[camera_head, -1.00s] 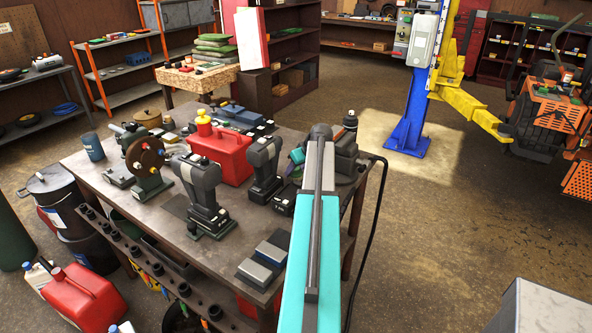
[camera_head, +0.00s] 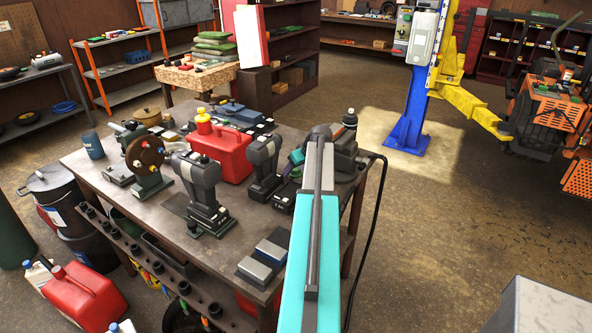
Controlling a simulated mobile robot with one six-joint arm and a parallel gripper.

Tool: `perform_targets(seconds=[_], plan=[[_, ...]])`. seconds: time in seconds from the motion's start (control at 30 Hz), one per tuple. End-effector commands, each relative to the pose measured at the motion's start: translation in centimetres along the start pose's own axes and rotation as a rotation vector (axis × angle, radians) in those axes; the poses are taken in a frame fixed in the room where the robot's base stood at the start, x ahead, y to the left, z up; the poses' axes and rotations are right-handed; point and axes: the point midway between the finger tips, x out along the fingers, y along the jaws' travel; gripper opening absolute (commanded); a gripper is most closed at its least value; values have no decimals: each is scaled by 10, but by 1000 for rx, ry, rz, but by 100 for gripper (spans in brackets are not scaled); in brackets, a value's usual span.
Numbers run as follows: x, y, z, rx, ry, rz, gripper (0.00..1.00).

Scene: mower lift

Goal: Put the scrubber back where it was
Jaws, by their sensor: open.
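My arm, with a teal link, reaches forward over the workbench (camera_head: 225,248) from the bottom of the view. Its far end is at the back right of the bench. My gripper is hidden behind the arm, and I cannot make out its fingertips. No scrubber can be clearly made out.
A red fuel can (camera_head: 222,152), upright dark tools (camera_head: 204,192) and a reel device (camera_head: 146,160) crowd the bench left of my arm. Grey boxes (camera_head: 263,260) lie near its front edge. A black cable hangs off the right side. Floor right of the bench is open, before the blue lift post (camera_head: 408,130).

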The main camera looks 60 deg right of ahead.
Motion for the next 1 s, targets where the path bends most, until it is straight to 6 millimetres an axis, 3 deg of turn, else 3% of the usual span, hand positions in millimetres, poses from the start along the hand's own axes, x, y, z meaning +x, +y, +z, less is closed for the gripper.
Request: perform_targets(seconds=[0.37,1.0], plan=[[-19,0,0,0,1,1,62],[-96,0,0,0,2,2,62]])
